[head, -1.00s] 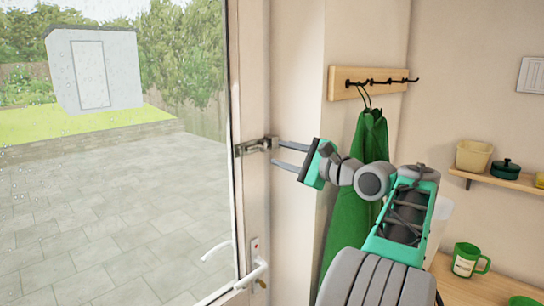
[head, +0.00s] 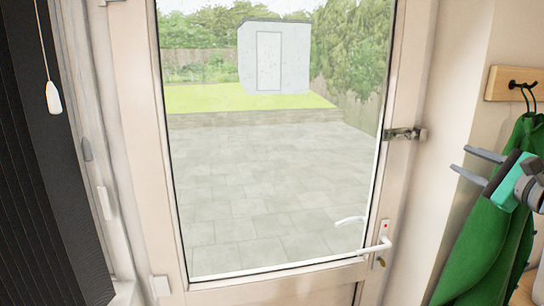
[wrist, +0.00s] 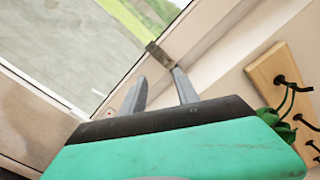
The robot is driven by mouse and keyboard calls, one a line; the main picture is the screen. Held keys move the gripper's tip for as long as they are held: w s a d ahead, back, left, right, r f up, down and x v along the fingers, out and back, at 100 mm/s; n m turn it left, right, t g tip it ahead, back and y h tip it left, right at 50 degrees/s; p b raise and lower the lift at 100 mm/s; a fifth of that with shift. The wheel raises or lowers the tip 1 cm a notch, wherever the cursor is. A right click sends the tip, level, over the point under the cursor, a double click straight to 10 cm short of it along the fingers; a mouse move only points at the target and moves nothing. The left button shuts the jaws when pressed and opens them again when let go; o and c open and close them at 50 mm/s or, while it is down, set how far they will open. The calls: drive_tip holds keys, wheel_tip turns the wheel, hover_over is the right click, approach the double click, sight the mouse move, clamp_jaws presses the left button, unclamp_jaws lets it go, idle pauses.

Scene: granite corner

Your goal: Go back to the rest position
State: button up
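My gripper (head: 475,165) is at the right of the head view, in front of the green cloth. Its two grey fingers are apart with nothing between them. They point left toward the door, short of the metal bolt (head: 405,134) on the door's right edge. In the wrist view the open fingers (wrist: 158,88) reach up toward the door frame, and the bolt (wrist: 160,55) shows beyond the right fingertip. Most of my arm is outside the head view.
The glazed door (head: 398,200) looks closed and has a white handle (head: 376,246). A green cloth (head: 490,245) hangs from a wooden hook rail (head: 506,84) at the right. A dark pleated blind (head: 45,180) with a pull cord (head: 53,97) is at the left.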

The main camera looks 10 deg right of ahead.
drive_tip(key=s+d+f+n+g+h, duration=0.1)
drive_tip(key=d+f+n+g+h, duration=0.15)
drive_tip(key=d+f+n, duration=0.4)
drive_tip(key=s+d+f+n+g+h, duration=0.1)
drive_tip(key=d+f+n+g, duration=0.15)
drive_tip(key=f, duration=0.75)
drive_tip(key=s+f+n+g, duration=0.1)
drive_tip(key=s+f+g, duration=0.2)
drive_tip(key=s+f, duration=0.35)
drive_tip(key=s+f+n+g, duration=0.1)
drive_tip(key=s+f+g, duration=0.3)
drive_tip(key=f, duration=0.6)
drive_tip(key=s+a+f+n+g, duration=0.2)
drive_tip(key=s+a+f, duration=0.1)
drive_tip(key=a, duration=0.9)
drive_tip(key=s+a+f+n+g, duration=0.2)
drive_tip(key=s+a+f+g, duration=0.1)
drive_tip(key=a, duration=0.9)
drive_tip(key=w+a+r+n+t, duration=0.1)
drive_tip(key=w+a+r+n, duration=0.1)
drive_tip(key=a, duration=0.5)
drive_tip(key=w+a+r+n+t+y, duration=0.1)
drive_tip(key=w+a+r+n, duration=0.1)
drive_tip(key=a+n, duration=0.2)
drive_tip(key=w+a+r+n+t+y, duration=0.1)
drive_tip(key=w+a+r+n, duration=0.1)
drive_tip(key=a, duration=0.8)
drive_tip(key=shift+a+n+t, duration=0.25)
drive_tip(key=shift+n+t, duration=0.05)
drive_tip(key=shift+n, duration=0.1)
